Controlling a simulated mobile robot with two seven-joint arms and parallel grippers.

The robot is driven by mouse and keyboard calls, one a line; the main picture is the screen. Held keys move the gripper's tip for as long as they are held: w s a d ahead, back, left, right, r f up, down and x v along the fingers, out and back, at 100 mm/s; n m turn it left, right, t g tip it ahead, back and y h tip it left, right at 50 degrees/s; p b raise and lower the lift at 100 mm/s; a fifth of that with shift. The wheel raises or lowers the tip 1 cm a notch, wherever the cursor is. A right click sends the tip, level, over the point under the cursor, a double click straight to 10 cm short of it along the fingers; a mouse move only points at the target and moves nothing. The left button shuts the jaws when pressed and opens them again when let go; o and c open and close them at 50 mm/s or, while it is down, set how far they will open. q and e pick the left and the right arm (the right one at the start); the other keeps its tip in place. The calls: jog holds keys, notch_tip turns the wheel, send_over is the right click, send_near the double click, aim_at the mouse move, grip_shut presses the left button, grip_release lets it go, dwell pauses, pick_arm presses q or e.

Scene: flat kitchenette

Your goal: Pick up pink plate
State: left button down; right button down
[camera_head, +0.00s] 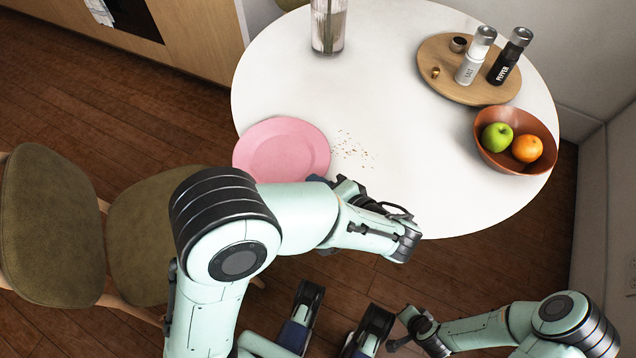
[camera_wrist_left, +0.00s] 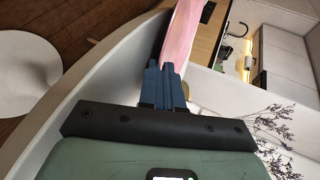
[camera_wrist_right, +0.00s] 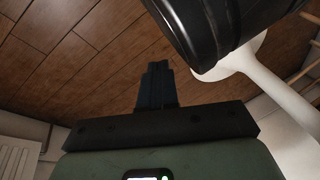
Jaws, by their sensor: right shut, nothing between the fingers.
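The pink plate (camera_head: 281,150) shows at the near left edge of the round white table in the head view. In the left wrist view, the plate (camera_wrist_left: 181,32) is seen nearly edge-on, rising from the fingertips. My left gripper (camera_wrist_left: 163,66) has its blue fingers close together on the plate's rim. In the head view, the tip of the left gripper (camera_head: 318,179) shows at the plate's near right rim, partly hidden by my arm. I cannot tell whether the plate is clear of the tabletop. My right gripper (camera_wrist_right: 157,66) is shut and empty, away from the plate.
The white table (camera_head: 400,90) has crumbs (camera_head: 353,149) beside the plate. A glass vase (camera_head: 328,25) stands at the back. A wooden board (camera_head: 440,88) with salt and pepper shakers and a fruit bowl (camera_head: 548,170) are at the right. Chairs (camera_head: 50,225) stand at the left.

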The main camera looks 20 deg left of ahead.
pick_arm(q)
jog(key=c, duration=1.2)
grip_release()
jog(key=shift+c, duration=0.2)
jog(key=shift+f, duration=0.15)
